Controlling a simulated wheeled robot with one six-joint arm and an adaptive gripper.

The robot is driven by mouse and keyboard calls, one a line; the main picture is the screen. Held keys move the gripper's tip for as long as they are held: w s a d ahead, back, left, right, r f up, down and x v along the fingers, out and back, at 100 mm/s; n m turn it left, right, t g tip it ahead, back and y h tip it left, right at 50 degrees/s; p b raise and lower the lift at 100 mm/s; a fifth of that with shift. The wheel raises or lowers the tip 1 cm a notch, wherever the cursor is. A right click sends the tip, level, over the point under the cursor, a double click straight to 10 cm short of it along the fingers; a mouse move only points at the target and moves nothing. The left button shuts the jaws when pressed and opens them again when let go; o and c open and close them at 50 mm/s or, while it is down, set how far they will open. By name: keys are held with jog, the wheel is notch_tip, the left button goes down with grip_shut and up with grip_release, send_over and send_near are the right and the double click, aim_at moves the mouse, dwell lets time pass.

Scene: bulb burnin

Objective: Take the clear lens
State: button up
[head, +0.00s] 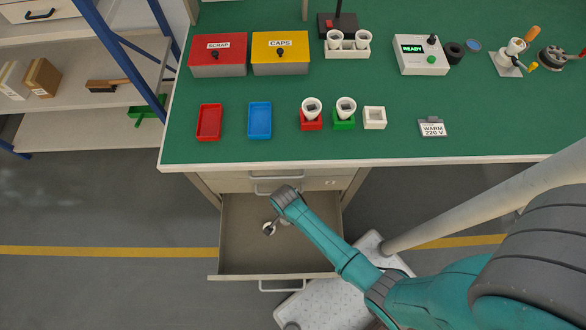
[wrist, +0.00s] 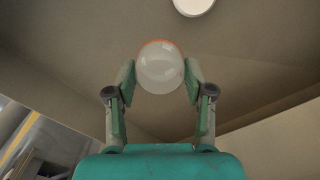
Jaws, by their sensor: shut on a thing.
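My gripper (wrist: 160,78) is shut on a glossy, see-through dome with an orange rim, which looks like the clear lens (wrist: 161,70). The lens sits between the two green fingertips in the wrist view. In the head view my arm reaches down into the open drawer (head: 245,258), and my gripper is mostly hidden under the wrist there. A small pale round thing (head: 268,229) shows beside it, too small to identify. A white disc (wrist: 193,4) is cut off at the top of the wrist view, apart from the fingers.
The drawer walls stand around my gripper, under the green bench (head: 300,155). On the bench are the red SCRAP box (head: 218,66), the yellow CAPS box (head: 281,66), a red tray (head: 209,121), a blue tray (head: 259,119), and cups in red and green holders. A shelf stands left.

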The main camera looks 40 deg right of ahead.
jog(key=w+a, duration=0.9)
jog(key=a, duration=0.3)
jog(key=shift+w+d+r, duration=0.1)
jog(key=shift+r, duration=2.15)
